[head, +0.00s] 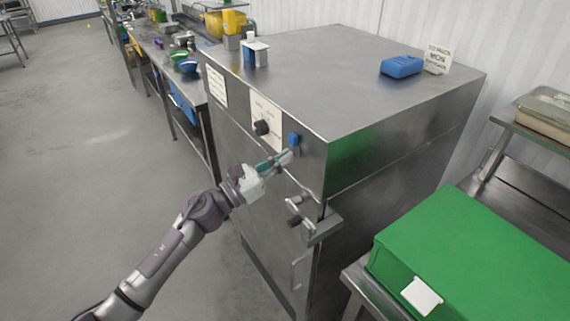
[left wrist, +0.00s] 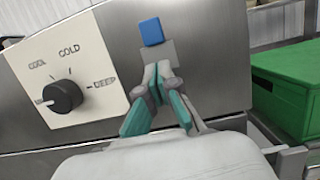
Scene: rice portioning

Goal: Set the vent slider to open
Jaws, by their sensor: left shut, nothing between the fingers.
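The vent slider is a small blue knob (head: 293,139) on the upper front face of a steel cabinet (head: 350,75), near its right edge. In the left wrist view the blue knob (left wrist: 151,31) sits at the top of a grey plate (left wrist: 160,52). My left gripper (head: 287,156) is shut and empty, its tips just below the knob. In the left wrist view the closed fingertips (left wrist: 158,72) are at the grey plate's lower part; I cannot tell whether they touch it. My right gripper is not in view.
A black dial (head: 262,127) on a white panel is left of the slider. A door latch (head: 300,208) sticks out below. A green crate (head: 480,250) stands at right. A blue item (head: 401,66) and a sign (head: 438,58) are on top. The floor at left is clear.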

